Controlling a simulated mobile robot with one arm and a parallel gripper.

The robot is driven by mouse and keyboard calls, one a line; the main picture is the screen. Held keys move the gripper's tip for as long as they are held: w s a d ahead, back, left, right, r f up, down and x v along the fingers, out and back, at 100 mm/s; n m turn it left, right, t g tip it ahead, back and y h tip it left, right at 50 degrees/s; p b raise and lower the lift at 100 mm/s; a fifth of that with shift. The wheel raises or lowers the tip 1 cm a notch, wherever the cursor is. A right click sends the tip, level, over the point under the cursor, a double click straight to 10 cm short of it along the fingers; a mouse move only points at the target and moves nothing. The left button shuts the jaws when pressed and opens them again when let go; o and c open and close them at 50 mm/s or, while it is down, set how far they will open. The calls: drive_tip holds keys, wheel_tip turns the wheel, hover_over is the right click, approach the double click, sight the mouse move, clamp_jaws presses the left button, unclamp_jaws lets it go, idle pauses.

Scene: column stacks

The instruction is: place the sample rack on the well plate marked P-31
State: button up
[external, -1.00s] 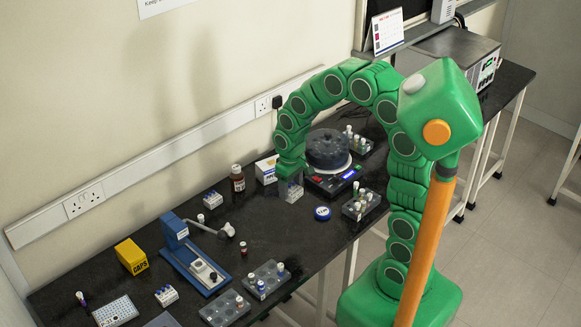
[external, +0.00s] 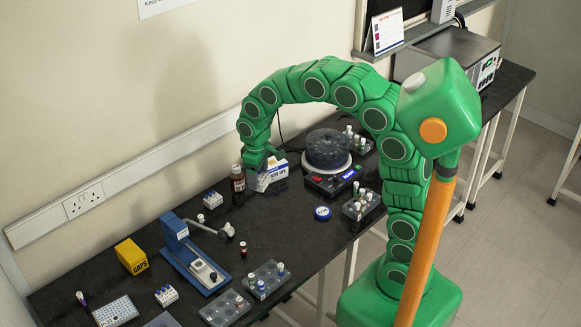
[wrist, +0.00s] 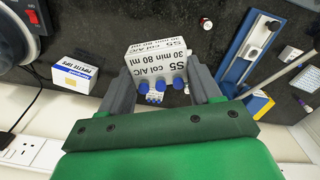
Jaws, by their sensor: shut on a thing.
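My gripper (external: 258,165) is shut on a white sample rack (wrist: 157,60) with blue-capped tubes. Its label reads "S5 col A/C 30 min 80 ml" in the wrist view, where my two fingers (wrist: 160,82) grip its sides. In the external view the rack (external: 257,182) appears above the bench, in front of the pipette tips box. A pale well plate (external: 115,311) lies at the bench's lower left. Its marking is too small to read, and I cannot tell whether it is P-31.
A blue stand (external: 187,252), yellow caps box (external: 131,256), small white racks (external: 212,200) and grey tube racks (external: 266,280) occupy the bench to the left. A round carousel (external: 327,150) stands at right.

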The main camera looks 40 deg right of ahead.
drive_tip(key=w+a+n, duration=0.3)
drive_tip(key=a+n, duration=0.1)
drive_tip(key=a, duration=0.9)
drive_tip(key=s+a+n, duration=0.3)
drive_tip(key=a, duration=0.7)
drive_tip(key=s+a+f+n, duration=0.1)
drive_tip(key=s+a+n, duration=0.2)
drive_tip(key=a, duration=0.7)
drive_tip(key=s+a+n, duration=0.4)
drive_tip(key=a, duration=0.6)
drive_tip(key=w+a+f, duration=0.2)
drive_tip(key=a+f, duration=0.1)
drive_tip(key=f, duration=0.1)
drive_tip(key=w+a+f, duration=0.3)
drive_tip(key=f, duration=0.2)
drive_tip(key=w+a+f, duration=0.3)
drive_tip(key=a+f, duration=0.1)
drive_tip(key=shift+w+f, duration=0.25)
drive_tip(key=shift+f, duration=0.1)
drive_tip(key=shift+w+a+f, duration=0.25)
drive_tip(key=shift+a, duration=0.05)
drive_tip(key=shift+w+f, duration=0.1)
drive_tip(key=shift+f, duration=0.1)
